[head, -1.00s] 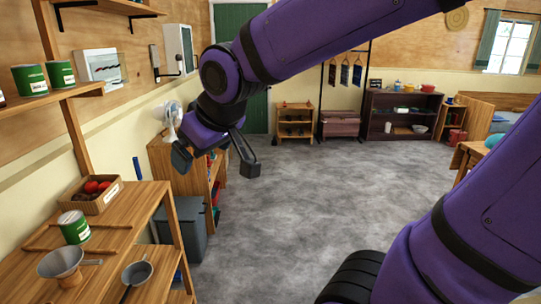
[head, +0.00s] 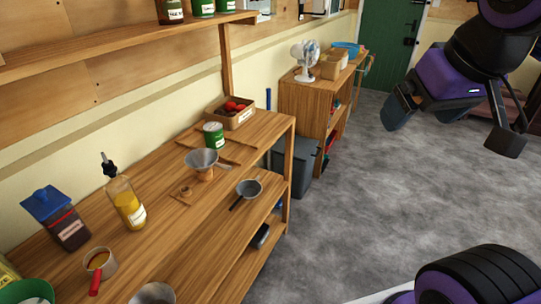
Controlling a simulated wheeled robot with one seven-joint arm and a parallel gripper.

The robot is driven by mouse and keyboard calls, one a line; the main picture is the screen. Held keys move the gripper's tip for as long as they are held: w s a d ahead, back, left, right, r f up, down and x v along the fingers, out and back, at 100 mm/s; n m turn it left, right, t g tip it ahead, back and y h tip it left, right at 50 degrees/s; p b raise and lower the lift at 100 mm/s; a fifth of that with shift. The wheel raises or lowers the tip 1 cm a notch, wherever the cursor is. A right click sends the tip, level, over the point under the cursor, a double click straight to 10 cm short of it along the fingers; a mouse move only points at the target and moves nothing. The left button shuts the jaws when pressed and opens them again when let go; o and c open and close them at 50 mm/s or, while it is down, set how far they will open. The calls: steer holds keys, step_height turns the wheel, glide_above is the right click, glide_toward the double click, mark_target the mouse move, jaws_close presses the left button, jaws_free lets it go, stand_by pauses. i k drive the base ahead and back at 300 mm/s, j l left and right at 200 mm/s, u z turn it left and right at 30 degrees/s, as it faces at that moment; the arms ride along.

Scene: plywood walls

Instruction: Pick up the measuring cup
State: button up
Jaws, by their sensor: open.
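A small metal cup with a red handle (head: 100,263) stands on the wooden bench at the lower left and looks like the measuring cup. Its handle points toward the bench's front, and something orange-brown shows inside. My gripper (head: 449,138) hangs at the upper right over the floor, open and empty, far from both cups.
The wooden bench (head: 157,262) also holds a funnel (head: 202,159), a yellow bottle (head: 127,204), a blue-lidded jar (head: 65,222), a green can (head: 213,136) and a box of red items (head: 231,111). A shelf (head: 120,46) hangs above.

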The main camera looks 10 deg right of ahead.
mark_target(100, 264)
steer(key=u, duration=1.45)
